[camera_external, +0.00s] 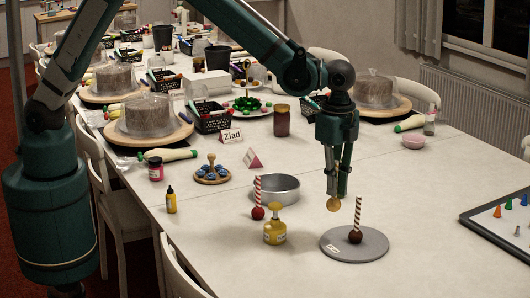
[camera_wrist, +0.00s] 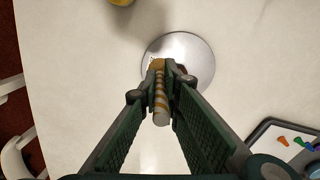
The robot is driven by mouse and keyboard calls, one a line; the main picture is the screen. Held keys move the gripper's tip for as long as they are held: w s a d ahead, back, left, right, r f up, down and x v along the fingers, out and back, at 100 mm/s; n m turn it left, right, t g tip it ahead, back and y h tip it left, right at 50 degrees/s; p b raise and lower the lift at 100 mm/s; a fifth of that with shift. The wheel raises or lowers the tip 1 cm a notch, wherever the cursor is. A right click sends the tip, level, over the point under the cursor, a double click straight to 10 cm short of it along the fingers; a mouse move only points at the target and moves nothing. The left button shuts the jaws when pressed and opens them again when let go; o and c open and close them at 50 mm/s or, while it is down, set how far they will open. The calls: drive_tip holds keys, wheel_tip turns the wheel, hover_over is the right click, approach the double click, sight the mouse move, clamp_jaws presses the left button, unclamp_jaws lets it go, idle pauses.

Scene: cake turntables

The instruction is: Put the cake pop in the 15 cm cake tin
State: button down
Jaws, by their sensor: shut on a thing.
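My gripper (camera_external: 336,196) is shut on a cake pop with a gold ball (camera_external: 333,204), held above the table with the ball hanging below the fingertips. In the wrist view its gold-striped stick (camera_wrist: 160,100) runs up between the fingers (camera_wrist: 168,72). A round, open grey tin (camera_external: 275,187) stands on the table to the left of my gripper; its size marking is not readable. A brown cake pop (camera_external: 355,237) with a striped stick stands upright on a flat grey disc (camera_external: 340,252), near and right of my gripper. The disc also shows in the wrist view (camera_wrist: 198,52).
A red cake pop (camera_external: 258,213) and a yellow jar (camera_external: 274,232) stand in front of the tin. A tray with small coloured cones (camera_external: 500,228) lies at the right. Behind are a brown jar (camera_external: 282,121) and a Ziad name card (camera_external: 231,135).

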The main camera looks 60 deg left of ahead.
drive_tip(key=w+a+r+n+p, duration=0.1)
drive_tip(key=a+n+p, duration=0.1)
drive_tip(key=a, duration=1.5)
drive_tip(key=w+a+r+n+p, duration=0.1)
drive_tip(key=a+n+p, duration=0.1)
drive_tip(key=a, duration=1.6)
drive_tip(key=shift+r+n, duration=0.35)
drive_tip(key=shift+n, duration=0.45)
drive_tip(key=shift+d+f, duration=0.1)
drive_tip(key=shift+f, duration=0.05)
drive_tip(key=shift+f+b, duration=2.75)
drive_tip(key=shift+f, duration=3.7)
drive_tip(key=c, duration=2.5)
unclamp_jaws()
drive_tip(key=shift+r, duration=0.1)
